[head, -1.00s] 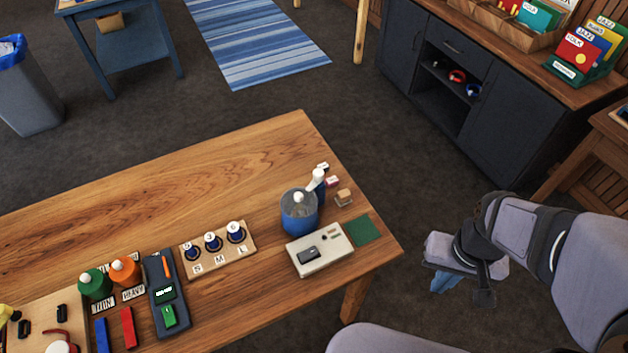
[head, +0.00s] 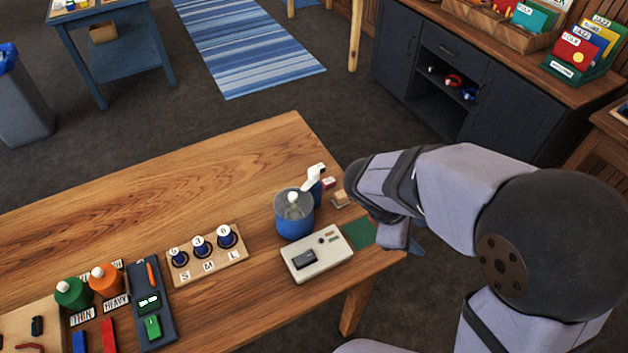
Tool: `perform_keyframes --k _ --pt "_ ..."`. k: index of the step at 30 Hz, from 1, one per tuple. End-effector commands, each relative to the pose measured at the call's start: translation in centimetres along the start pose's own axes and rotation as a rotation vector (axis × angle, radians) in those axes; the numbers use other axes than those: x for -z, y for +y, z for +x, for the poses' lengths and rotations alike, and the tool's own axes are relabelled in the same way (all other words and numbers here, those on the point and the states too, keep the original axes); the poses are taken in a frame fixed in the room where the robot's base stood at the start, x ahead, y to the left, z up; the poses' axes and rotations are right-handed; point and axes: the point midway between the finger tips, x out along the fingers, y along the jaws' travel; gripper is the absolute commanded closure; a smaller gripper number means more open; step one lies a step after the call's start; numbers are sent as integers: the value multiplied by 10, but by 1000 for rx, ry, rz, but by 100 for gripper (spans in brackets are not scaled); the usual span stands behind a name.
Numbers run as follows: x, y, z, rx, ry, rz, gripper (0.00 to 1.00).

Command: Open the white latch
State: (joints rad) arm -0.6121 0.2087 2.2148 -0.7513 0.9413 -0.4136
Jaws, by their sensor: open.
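I cannot make out a clear white latch. A pale box (head: 330,262) lies on the table near its right corner, with a dark raised piece (head: 305,258) on its top and small marks beside it. My gripper (head: 416,250) is past the table's right edge, to the right of the box and apart from it. It is open and looks empty; my arm hides most of it, and only a bluish tip shows below the wrist.
Behind the box stand a blue tub (head: 293,222) with a white knob and a spray bottle (head: 315,183). A green pad (head: 359,234) lies beside the box. A peg board (head: 207,265) and a dark tray (head: 168,330) are left. The table's back left is clear.

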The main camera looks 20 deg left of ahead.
Motion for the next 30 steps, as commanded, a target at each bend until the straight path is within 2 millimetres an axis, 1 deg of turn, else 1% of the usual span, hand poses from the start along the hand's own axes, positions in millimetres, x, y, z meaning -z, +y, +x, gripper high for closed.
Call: perform_keyframes --k 1,2,3,5,6,9,12,15,19,25,30 --pt "31 13 1 -96 -32 -170 59" --pt "46 22 -4 -154 -53 -263 59" --pt "66 34 -11 -232 -85 -382 59" --pt "98 49 -26 -350 -135 -545 59" --pt "120 56 -38 -427 -169 -644 59" --pt "169 66 -69 -595 -244 -836 59" --pt "203 68 -94 -716 -302 -955 59" --pt "225 66 -112 -794 -337 -1023 59" --pt "237 65 -123 -841 -360 -1061 59" --pt "239 67 -124 -848 -365 -1067 59" --pt "240 77 -116 -846 -365 -1066 59"
